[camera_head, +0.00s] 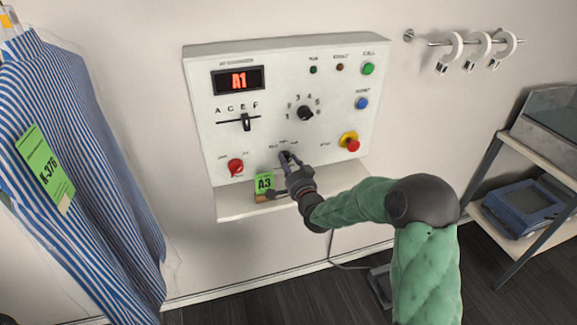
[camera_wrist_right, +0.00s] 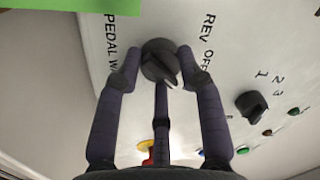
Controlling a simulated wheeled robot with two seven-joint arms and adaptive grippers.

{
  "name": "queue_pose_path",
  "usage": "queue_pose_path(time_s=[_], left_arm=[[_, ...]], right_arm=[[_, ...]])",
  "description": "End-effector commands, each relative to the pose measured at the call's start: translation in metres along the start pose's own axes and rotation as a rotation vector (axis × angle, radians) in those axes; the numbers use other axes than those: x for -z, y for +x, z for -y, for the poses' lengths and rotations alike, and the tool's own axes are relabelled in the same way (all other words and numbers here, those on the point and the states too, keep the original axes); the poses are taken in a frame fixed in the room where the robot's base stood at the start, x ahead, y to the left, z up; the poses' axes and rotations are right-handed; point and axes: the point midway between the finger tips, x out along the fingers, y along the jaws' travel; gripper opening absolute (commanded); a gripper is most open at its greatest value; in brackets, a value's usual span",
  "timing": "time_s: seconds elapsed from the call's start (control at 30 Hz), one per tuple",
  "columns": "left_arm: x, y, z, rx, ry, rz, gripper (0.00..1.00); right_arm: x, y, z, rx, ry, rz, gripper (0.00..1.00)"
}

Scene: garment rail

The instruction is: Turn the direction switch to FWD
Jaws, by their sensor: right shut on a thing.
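The direction switch (camera_head: 284,156) is a round black knob low in the middle of the white control panel (camera_head: 215,115). My right gripper (camera_head: 291,163) reaches it from the lower right. In the right wrist view the switch (camera_wrist_right: 158,60) sits between the fingertips of my right gripper (camera_wrist_right: 157,66), which is shut on it from both sides. The knob's raised ridge slants toward the lower right of that view. The letters REV and OFF show to the right of the knob. No FWD mark is readable, and the fingers cover part of the panel there. My left gripper is out of view.
A red knob (camera_head: 236,166) is left of the switch, and a red emergency button (camera_head: 352,145) is to the right. A dial (camera_head: 305,113) and a lever (camera_head: 246,121) are above. A green A3 tag (camera_head: 264,183) stands on the shelf (camera_head: 235,207) below. A striped shirt (camera_head: 85,170) hangs left.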

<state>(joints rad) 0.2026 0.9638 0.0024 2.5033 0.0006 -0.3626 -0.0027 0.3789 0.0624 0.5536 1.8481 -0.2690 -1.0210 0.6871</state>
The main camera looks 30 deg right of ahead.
Motion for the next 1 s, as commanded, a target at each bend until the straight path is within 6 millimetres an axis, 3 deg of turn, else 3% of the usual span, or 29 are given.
queue_pose_path(time_s=[0.37, 0.4, 0.47, 0.83, 1.0], left_arm=[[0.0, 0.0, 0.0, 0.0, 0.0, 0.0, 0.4], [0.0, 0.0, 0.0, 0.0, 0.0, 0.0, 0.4], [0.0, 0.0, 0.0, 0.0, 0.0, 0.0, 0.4], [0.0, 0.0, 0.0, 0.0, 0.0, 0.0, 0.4], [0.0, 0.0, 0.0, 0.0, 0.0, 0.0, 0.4]], right_arm=[[-0.001, 0.0, -0.001, -0.002, 0.006, 0.002, 0.06], [-0.001, 0.0, -0.001, -0.002, 0.006, 0.002, 0.47], [-0.001, 0.0, 0.0, -0.001, 0.006, 0.002, 0.62], [0.0, -0.002, 0.0, -0.001, 0.004, 0.0, 0.62], [0.001, -0.018, 0.0, 0.0, 0.004, 0.0, 0.62]])
